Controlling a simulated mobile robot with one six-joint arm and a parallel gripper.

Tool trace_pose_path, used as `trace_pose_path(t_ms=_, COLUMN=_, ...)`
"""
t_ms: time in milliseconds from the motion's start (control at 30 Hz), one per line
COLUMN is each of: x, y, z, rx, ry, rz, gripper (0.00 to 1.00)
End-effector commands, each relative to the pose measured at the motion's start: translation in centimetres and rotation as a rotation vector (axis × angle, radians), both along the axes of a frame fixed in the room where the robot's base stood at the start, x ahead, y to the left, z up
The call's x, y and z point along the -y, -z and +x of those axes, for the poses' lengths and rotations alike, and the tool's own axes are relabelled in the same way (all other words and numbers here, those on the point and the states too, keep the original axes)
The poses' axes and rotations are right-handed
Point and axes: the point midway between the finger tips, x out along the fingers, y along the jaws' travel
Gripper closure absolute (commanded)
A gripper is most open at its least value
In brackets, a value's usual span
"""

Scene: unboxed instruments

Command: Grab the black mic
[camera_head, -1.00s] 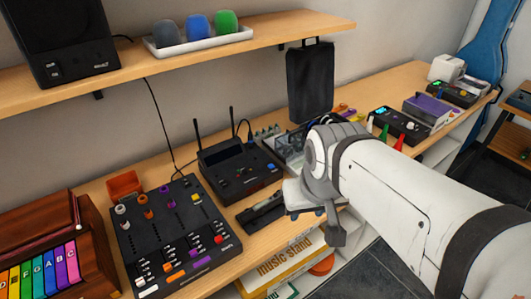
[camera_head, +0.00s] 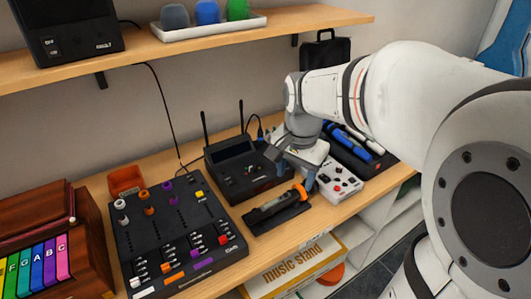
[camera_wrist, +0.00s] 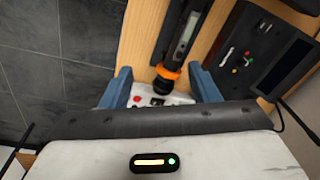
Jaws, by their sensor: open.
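The black mic (camera_head: 270,209) lies in a black holder on the wooden desk, right of the mixer. It has an orange ring (camera_head: 299,192) near its right end. In the wrist view the mic (camera_wrist: 184,38) runs up from between my fingers, with its orange ring and dark end close to the fingertip line. My gripper (camera_head: 296,168) is open above the right end of the mic. In the wrist view its blue fingers (camera_wrist: 161,72) stand either side of the orange ring, with nothing held. Whether they touch the mic cannot be told.
A black mixer (camera_head: 175,240) stands left of the mic. A black receiver with two antennas (camera_head: 243,170) stands behind it. A white box with red knobs (camera_head: 340,184) is close to the right. A shelf (camera_head: 200,45) runs above.

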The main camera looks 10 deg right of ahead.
Motion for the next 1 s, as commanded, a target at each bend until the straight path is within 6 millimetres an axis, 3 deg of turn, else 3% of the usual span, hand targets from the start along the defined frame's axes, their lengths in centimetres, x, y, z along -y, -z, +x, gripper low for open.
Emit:
trace_pose_path(t_ms=33, x=0.0, y=1.9, z=1.6, rx=-0.025, ry=0.078, rz=0.006, gripper=0.45)
trace_pose_path(t_ms=100, x=0.0, y=3.1, z=3.2, rx=-0.051, ry=0.186, rz=0.015, gripper=0.45)
trace_pose_path(t_ms=300, x=0.0, y=5.1, z=6.0, rx=-0.093, ry=0.376, rz=0.02, gripper=0.45)
trace_pose_path(t_ms=667, x=0.2, y=8.6, z=6.4, rx=-0.103, ry=0.415, rz=0.021, gripper=0.45)
trace_pose_path(t_ms=1000, x=0.3, y=12.9, z=6.4, rx=-0.1, ry=0.413, rz=0.021, gripper=0.45)
